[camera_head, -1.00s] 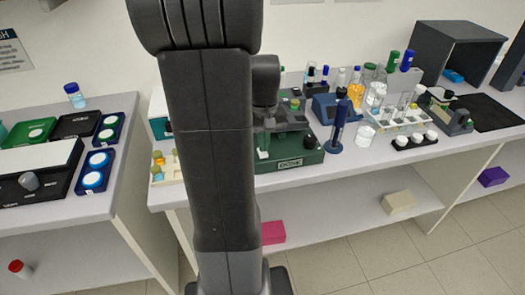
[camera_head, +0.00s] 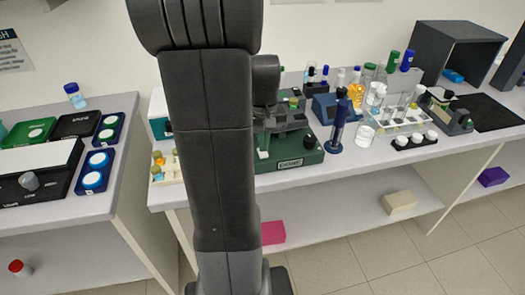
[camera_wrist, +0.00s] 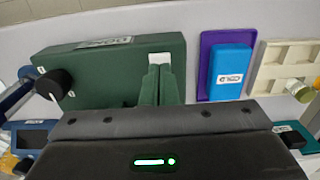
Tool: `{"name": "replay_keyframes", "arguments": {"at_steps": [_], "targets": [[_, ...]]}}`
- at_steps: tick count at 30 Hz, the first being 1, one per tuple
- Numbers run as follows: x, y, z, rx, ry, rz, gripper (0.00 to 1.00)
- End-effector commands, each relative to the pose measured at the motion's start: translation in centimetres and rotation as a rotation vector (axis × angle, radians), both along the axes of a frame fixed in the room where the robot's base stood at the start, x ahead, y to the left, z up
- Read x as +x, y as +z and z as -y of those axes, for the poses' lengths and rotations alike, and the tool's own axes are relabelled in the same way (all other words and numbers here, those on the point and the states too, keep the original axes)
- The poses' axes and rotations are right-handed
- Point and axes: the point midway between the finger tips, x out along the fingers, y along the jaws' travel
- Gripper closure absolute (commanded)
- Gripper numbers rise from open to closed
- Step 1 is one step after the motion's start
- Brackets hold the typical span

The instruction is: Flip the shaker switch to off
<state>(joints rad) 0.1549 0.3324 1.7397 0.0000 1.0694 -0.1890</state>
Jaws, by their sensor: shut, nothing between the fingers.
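A green box-shaped device (camera_head: 290,163) stands on the bench just right of my arm in the head view; its label is too small to read surely. In the wrist view the same device (camera_wrist: 110,72) shows a black knob (camera_wrist: 55,84) at one end and a small white switch-like part (camera_wrist: 159,58) at its edge. My gripper (camera_wrist: 154,72) is shut and empty, its two fingers side by side with their tips close to the white part. I cannot tell whether they touch it. In the head view my arm hides part of the device, and the switch's position cannot be read.
A purple tray with a blue box (camera_wrist: 230,66) and a cream rack (camera_wrist: 285,68) lie beside the device. A blue pipette stand (camera_head: 337,135), a white tube rack (camera_head: 400,120) and several bottles stand to its right. A separate bench (camera_head: 60,215) is at left.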

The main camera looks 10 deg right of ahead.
Motion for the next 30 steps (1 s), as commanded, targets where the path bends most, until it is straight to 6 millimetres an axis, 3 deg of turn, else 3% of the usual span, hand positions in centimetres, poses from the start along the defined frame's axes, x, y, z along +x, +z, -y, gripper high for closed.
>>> {"name": "replay_keyframes", "arguments": {"at_steps": [30], "targets": [[0.0,-1.5,0.0,0.000,0.000,-0.001,1.00]]}}
